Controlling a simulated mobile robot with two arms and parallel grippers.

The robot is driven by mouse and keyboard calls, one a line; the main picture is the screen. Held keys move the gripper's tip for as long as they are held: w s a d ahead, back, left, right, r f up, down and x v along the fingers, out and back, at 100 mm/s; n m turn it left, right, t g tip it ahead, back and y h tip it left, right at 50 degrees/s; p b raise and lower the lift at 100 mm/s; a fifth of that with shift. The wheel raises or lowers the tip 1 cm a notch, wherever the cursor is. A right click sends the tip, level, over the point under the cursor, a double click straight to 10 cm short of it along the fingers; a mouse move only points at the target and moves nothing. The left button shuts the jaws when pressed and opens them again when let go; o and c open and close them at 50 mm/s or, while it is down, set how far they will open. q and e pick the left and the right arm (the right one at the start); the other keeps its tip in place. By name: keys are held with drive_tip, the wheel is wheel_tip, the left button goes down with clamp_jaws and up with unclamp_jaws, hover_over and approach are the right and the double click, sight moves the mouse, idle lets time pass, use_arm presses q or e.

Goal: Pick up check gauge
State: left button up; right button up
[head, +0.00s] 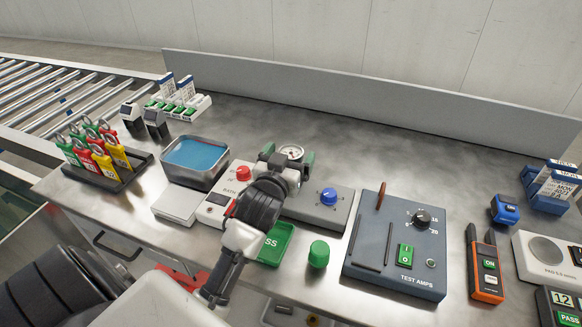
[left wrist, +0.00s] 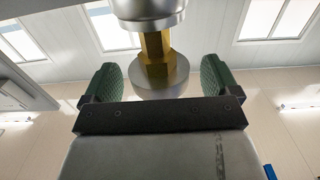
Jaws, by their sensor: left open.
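The check gauge appears to be the round white-faced dial (head: 291,152) at the middle of the bench in the head view. My left gripper (head: 288,158) is open around it, with one green-padded finger on each side. In the left wrist view, a brass hex stem with silver metal parts (left wrist: 156,50) stands between the green pads of my left gripper (left wrist: 160,84). A narrow gap shows on each side, so the pads look apart from it. My arm hides what is below the dial in the head view. My right gripper is not in view.
A box with a red knob (head: 243,173) and a box with a blue knob (head: 328,196) flank the gripper. A blue-filled tray (head: 195,160) stands left. A green button (head: 319,253) and a TEST AMPS box (head: 398,245) are right. The bench behind is clear.

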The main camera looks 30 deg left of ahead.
use_arm(q)
drive_tip(key=shift+w, duration=0.4)
drive_tip(key=shift+s, duration=0.1)
drive_tip(key=shift+c, duration=0.5)
drive_tip(key=c, duration=0.9)
drive_tip(key=shift+c, duration=1.1)
drive_tip(key=shift+r, duration=0.15)
